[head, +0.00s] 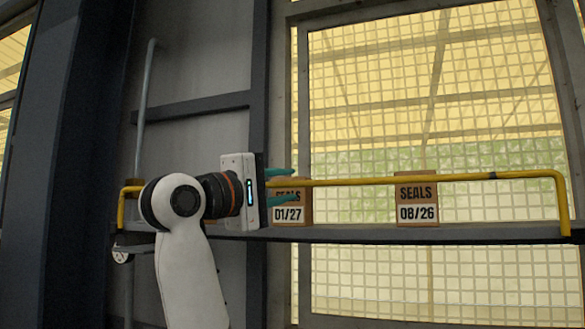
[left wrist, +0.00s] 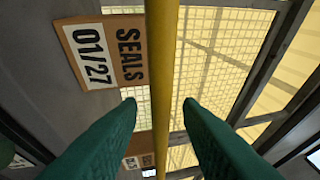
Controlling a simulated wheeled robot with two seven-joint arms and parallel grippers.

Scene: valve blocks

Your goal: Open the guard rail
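The yellow guard rail (head: 380,181) runs along the front of a shelf, with a bent end at the right and another yellow bend at the far left. My left gripper (head: 281,186) is at the rail's left part, pointing right in the head view. Its two green fingers are apart, one above and one below the rail's line. In the left wrist view the rail (left wrist: 163,55) passes between the open fingers (left wrist: 160,103), with a visible gap on each side. The gripper and arm hide part of the rail. My right gripper is not in view.
A box labelled SEALS 01/27 (head: 291,214) stands on the shelf (head: 380,234) close behind my fingers; it shows large in the left wrist view (left wrist: 103,52). A SEALS 08/26 box (head: 416,199) stands farther right. A mesh window (head: 440,90) lies behind.

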